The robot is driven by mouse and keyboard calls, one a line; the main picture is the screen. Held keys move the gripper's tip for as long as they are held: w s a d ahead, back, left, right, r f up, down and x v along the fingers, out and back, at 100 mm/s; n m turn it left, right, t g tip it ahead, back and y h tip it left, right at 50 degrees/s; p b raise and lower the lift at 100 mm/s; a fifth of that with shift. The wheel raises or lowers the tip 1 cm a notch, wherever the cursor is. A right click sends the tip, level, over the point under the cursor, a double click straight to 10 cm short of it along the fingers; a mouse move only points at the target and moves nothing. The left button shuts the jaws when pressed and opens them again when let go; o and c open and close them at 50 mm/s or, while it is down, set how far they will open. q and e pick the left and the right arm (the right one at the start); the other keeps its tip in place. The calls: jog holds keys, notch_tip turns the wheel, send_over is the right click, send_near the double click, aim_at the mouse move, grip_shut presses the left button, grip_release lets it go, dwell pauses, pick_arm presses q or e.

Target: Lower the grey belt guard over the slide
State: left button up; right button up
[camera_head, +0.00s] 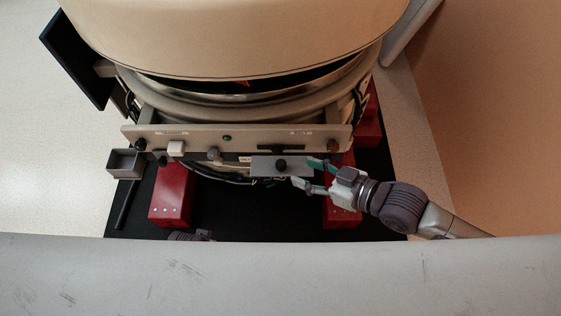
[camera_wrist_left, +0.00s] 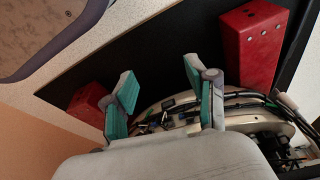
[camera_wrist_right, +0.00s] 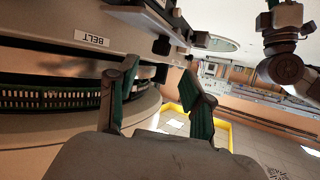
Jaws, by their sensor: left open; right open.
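A flat grey plate with a black knob, apparently the grey belt guard (camera_head: 262,167), is at the front of the machine, below its beige front bar. My right gripper (camera_head: 311,175) is open at the plate's right end; I cannot tell whether it touches it. In the right wrist view the open fingers (camera_wrist_right: 160,98) have nothing visible between them, and a BELT label (camera_wrist_right: 92,39) shows on the machine. I cannot make out the slide clearly. My left gripper (camera_wrist_left: 163,97) is open and empty, low by the machine's cables; the grey rim hides its fingers in the head view.
Red blocks (camera_head: 173,194) stand on the black base (camera_head: 260,215) under the machine. A small open grey box (camera_head: 124,162) sits at the left end of the front bar (camera_head: 250,138). Cables (camera_wrist_left: 245,97) run close to my left fingers. Pale floor lies open at left.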

aim_at(283, 164)
jog(key=b+x, duration=0.1)
jog(key=x, duration=0.5)
jog(key=shift+w+a+f, duration=0.15)
jog(key=shift+w+a, duration=0.05)
jog(key=shift+a, duration=0.05)
pick_arm(q)
jog(key=shift+w+r, duration=0.2)
jog(key=shift+r, duration=0.6)
jog(key=shift+w+r, duration=0.15)
jog(key=shift+r, duration=0.65)
jog(key=shift+w+r, duration=0.2)
jog(key=shift+r, duration=0.6)
pick_arm(e)
jog(key=shift+x, duration=0.85)
grip_shut()
